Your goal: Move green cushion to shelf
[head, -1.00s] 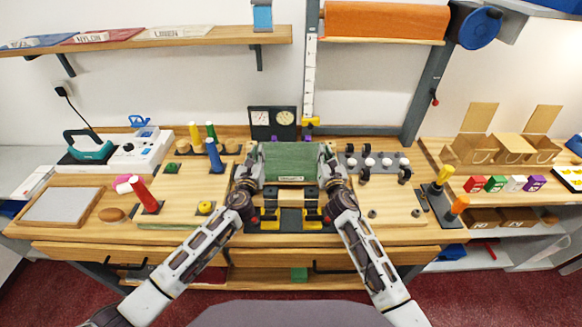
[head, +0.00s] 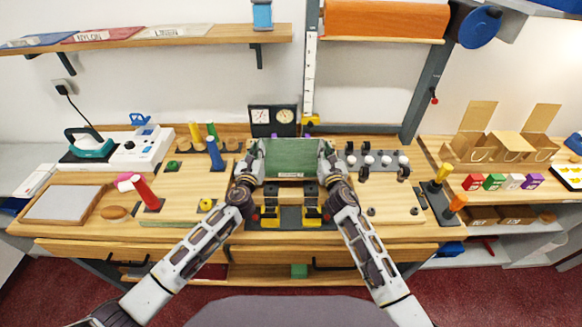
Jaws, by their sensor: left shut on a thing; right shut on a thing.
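The green cushion (head: 290,160) is held between my two grippers above the middle of the workbench. It is a flat rectangular block with a small pale label on its front lower edge. My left gripper (head: 257,160) is shut on its left end, and my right gripper (head: 325,160) is shut on its right end. The fingertips are small and partly hidden against the cushion. A wooden wall shelf (head: 200,37) is at the upper left, with blue, red and white fabric swatches lying on its left part.
Two dials (head: 273,120) stand behind the cushion. A black and yellow fixture (head: 290,215) is below it. Thread cones, including a red one (head: 143,192), stand to the left. A rack of white knobs (head: 376,163) is to the right. A blue-topped object (head: 262,14) stands at the shelf's right end.

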